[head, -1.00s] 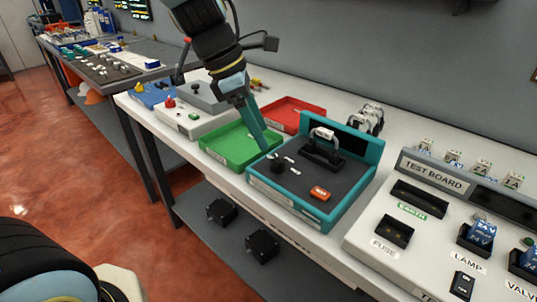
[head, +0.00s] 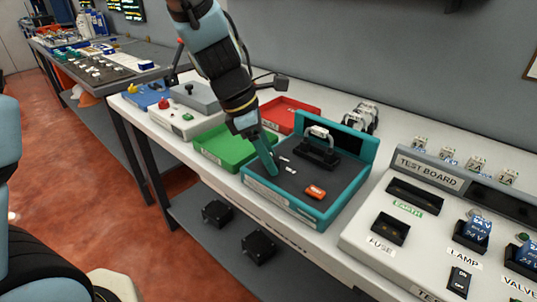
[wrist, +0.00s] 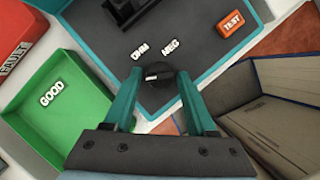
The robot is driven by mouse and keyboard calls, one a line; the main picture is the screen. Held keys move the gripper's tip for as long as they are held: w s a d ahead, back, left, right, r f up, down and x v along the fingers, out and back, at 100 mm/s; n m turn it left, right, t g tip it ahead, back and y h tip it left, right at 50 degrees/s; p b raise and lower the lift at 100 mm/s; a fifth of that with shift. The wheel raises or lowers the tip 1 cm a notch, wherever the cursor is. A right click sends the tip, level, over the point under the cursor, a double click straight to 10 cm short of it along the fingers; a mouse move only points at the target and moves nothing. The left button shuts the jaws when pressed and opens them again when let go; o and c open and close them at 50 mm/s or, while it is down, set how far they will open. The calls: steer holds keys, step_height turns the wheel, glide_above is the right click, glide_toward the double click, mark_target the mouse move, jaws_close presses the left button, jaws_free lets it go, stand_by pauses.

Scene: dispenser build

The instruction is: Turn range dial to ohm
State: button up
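The range dial (wrist: 158,75) is a small round black knob with a pale mark, on the grey face of the teal-rimmed tester (head: 345,197). The OHM label (wrist: 139,50) and the MEG label (wrist: 171,47) sit just beyond it in the wrist view. My gripper (wrist: 159,84) is open, with one teal finger on each side of the dial. I cannot tell whether the fingers touch it. In the head view my gripper (head: 269,164) is low over the tester's near left corner and hides the dial. The exact way the dial points is unclear.
The tester also carries an orange TEST button (wrist: 231,22) and a black fixture (head: 317,153) with a pale handle. A green GOOD tray (head: 220,149) and a red FAULT tray (head: 290,112) lie left and behind. The test board (head: 430,176) stands right.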

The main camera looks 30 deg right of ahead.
jaws_close()
steer(key=shift+m, duration=0.3)
steer(key=m+p, duration=0.1)
steer(key=m+g+p, duration=0.1)
steer(key=shift+w+d+r+m+y, duration=0.1)
steer(key=shift+w+r+m+y, duration=0.05)
steer(key=shift+m+y, duration=0.2)
steer(key=m+y+p, duration=0.1)
steer(key=m, duration=0.2)
steer(key=shift+d+g, duration=0.1)
steer(key=shift+g, duration=0.2)
steer(key=m+p, duration=0.1)
steer(key=m+y+p, duration=0.1)
steer(key=m, duration=0.1)
steer(key=m+y+p, duration=0.1)
steer(key=m, duration=0.1)
steer(key=shift+w+d+m+g, duration=0.1)
steer(key=shift+d+m+g, duration=0.15)
steer(key=shift+g, duration=0.15)
steer(key=shift+o, duration=1.6)
jaws_free()
